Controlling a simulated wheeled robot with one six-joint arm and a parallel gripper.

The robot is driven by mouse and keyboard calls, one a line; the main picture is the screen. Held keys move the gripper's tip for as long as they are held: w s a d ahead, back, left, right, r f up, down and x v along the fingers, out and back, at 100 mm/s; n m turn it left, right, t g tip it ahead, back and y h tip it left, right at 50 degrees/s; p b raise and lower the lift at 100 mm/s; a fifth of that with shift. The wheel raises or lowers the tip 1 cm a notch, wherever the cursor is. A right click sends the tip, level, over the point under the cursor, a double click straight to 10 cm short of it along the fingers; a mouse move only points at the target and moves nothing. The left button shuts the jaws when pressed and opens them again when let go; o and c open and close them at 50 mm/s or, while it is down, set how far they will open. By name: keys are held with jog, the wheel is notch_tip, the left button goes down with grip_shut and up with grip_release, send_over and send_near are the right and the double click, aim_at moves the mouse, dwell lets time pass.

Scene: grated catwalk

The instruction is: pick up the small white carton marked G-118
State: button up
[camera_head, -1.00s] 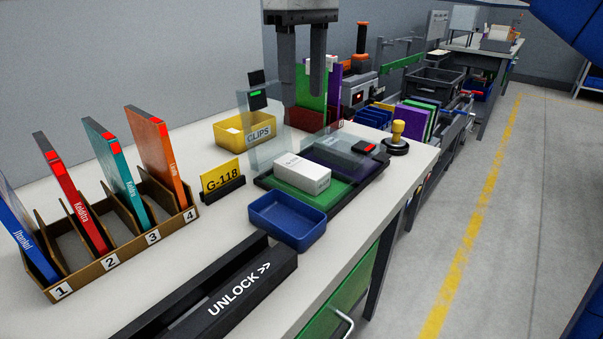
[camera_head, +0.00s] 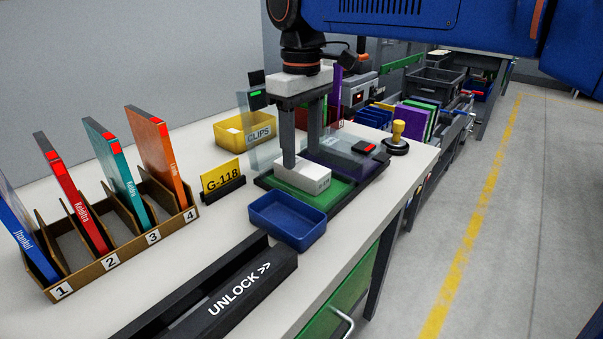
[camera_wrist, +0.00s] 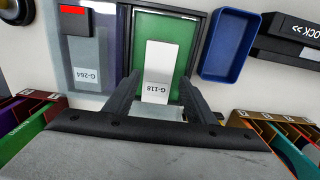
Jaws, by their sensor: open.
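The small white carton (camera_head: 303,174) lies on the green pad (camera_head: 325,193) of a black tray. It also shows in the wrist view (camera_wrist: 160,62), with G-118 printed on its face. My gripper (camera_head: 301,160) is open, its fingers pointing down at the carton. In the wrist view my gripper (camera_wrist: 160,88) has one finger on each side of the carton's near end, with small gaps showing. A yellow G-118 sign (camera_head: 221,178) stands left of the tray. In the head view the fingers hide part of the carton.
A grey carton marked G-264 (camera_wrist: 88,60) lies in the neighbouring bay, under a clear cover with a red-and-black block (camera_head: 364,148). A clear panel stands behind the tray. A blue bin (camera_head: 288,222) sits in front, a yellow CLIPS bin (camera_head: 244,130) behind left, a stamp (camera_head: 397,140) at right.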

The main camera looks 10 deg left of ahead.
aim_at(305, 167)
jog(key=shift+d+f, duration=0.2)
jog(key=shift+f, duration=1.05)
jog(key=shift+d+f, duration=0.15)
jog(key=shift+f, duration=1.1)
jog(key=c, duration=0.9)
jog(key=shift+r, duration=0.15)
